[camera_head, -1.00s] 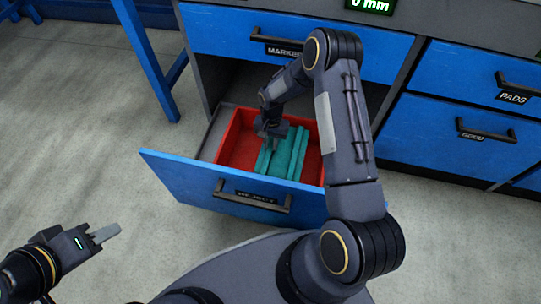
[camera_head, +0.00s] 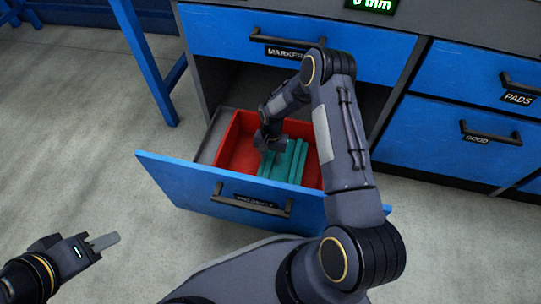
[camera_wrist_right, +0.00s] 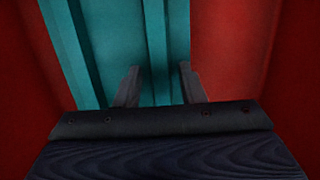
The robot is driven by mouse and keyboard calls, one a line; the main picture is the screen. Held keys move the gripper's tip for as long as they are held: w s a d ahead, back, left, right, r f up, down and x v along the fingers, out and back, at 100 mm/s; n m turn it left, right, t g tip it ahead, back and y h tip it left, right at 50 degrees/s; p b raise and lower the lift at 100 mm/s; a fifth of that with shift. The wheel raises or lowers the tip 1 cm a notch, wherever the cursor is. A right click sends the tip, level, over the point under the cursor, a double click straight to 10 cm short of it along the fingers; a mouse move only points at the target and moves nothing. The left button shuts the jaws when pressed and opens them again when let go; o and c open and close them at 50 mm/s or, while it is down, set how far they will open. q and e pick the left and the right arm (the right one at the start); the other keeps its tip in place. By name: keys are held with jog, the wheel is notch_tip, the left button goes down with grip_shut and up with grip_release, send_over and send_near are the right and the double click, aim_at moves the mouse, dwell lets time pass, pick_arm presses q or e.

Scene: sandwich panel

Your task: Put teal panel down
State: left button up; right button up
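Teal panel pieces (camera_head: 290,164) lie in the red-lined inside of the open blue drawer (camera_head: 180,180). My right gripper (camera_head: 268,146) is down in the drawer, at the left end of the teal pieces. In the right wrist view, its two fingers (camera_wrist_right: 158,86) stand apart over the teal surface, with a raised teal strip (camera_wrist_right: 154,40) running between them. I see no finger pressed against the strip; the finger tips' contact is dark and hard to judge. My left gripper (camera_head: 104,242) is over the floor at lower left, seen edge-on, holding nothing visible.
The drawer front has a black handle (camera_head: 250,204) and a label too blurred to read fully. A closed MARKER drawer (camera_head: 240,32) is above. Closed drawers labelled PADS (camera_head: 450,80) and GOOD (camera_head: 430,145) are at right. Red floor (camera_head: 236,150) is bare left of the teal pieces.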

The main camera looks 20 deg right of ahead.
jog(key=shift+o, duration=0.3)
jog(key=shift+w+r+p, duration=0.1)
jog(key=shift+r+p, duration=0.2)
jog(key=shift+r, duration=0.2)
jog(key=s+d+r+n+t+p, duration=0.1)
jog(key=s+r, duration=0.1)
jog(key=r, duration=0.9)
jog(key=s+d+r+t+y+p, duration=0.1)
jog(key=s+r+p, duration=0.1)
jog(key=r, duration=1)
jog(key=s+d+r+n+t+p, duration=0.1)
jog(key=s+r, duration=0.2)
jog(key=r, duration=0.8)
jog(key=s+a+r+n+t, duration=0.1)
jog(key=s+r, duration=0.1)
jog(key=s, duration=0.4)
jog(key=s+a+r+n+t+y, duration=0.1)
jog(key=s+a+r, duration=0.1)
jog(key=s, duration=0.5)
jog(key=s+a+r+n+t, duration=0.1)
jog(key=s+a+r+t, duration=0.1)
jog(key=s, duration=0.5)
jog(key=shift+s+a+r+n+y, duration=0.2)
jog(key=shift+r+n+y, duration=0.2)
jog(key=shift+r, duration=0.4)
